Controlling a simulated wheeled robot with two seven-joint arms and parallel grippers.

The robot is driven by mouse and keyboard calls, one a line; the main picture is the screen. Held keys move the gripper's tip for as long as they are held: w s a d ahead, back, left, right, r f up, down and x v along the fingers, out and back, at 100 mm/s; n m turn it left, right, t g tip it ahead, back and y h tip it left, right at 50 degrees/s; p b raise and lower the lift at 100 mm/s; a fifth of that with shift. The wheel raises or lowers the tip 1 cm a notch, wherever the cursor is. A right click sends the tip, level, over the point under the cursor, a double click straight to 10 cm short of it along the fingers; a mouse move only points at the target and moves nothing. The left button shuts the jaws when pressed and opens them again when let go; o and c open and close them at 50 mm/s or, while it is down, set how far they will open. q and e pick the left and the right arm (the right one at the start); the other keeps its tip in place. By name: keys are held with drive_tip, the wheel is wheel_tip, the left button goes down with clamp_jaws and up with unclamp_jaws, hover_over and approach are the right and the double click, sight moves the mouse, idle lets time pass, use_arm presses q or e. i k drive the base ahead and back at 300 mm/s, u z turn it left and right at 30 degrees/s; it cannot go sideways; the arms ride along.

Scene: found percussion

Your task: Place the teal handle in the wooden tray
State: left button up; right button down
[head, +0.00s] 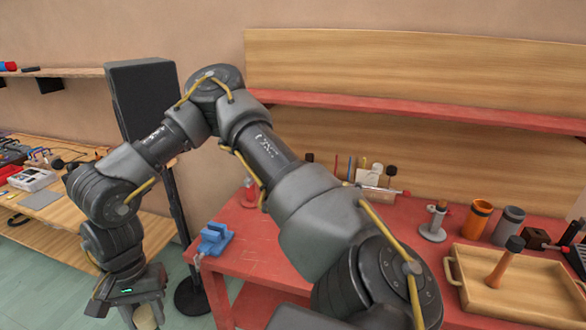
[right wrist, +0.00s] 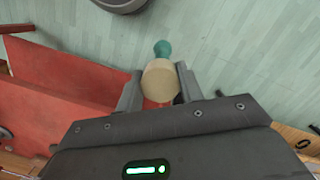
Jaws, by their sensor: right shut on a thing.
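The teal handle (right wrist: 162,50) shows in the right wrist view, joined to a round pale wooden end that faces the camera. My right gripper (right wrist: 160,78) is shut on this piece, with one finger on each side of the wooden end. In the head view my right gripper (head: 145,314) points down at the lower left, over the floor and away from the red table. Only the pale end shows between its fingers there. The wooden tray (head: 530,290) sits on the red table at the lower right, with an orange-handled, dark-headed mallet (head: 500,268) in it. My left gripper is not in view.
The red table (head: 245,250) carries a blue vise (head: 214,238), a metal stand (head: 434,222), an orange cup (head: 477,218) and a grey cup (head: 509,226). A dark panel on a stand (head: 142,100) rises behind my arm. A wooden bench (head: 50,205) with tools stands at left.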

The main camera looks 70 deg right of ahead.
sight(537, 292)
drive_tip(key=u, duration=0.1)
drive_tip(key=k, duration=1.25)
drive_tip(key=z, duration=2.25)
drive_tip(key=i, duration=0.5)
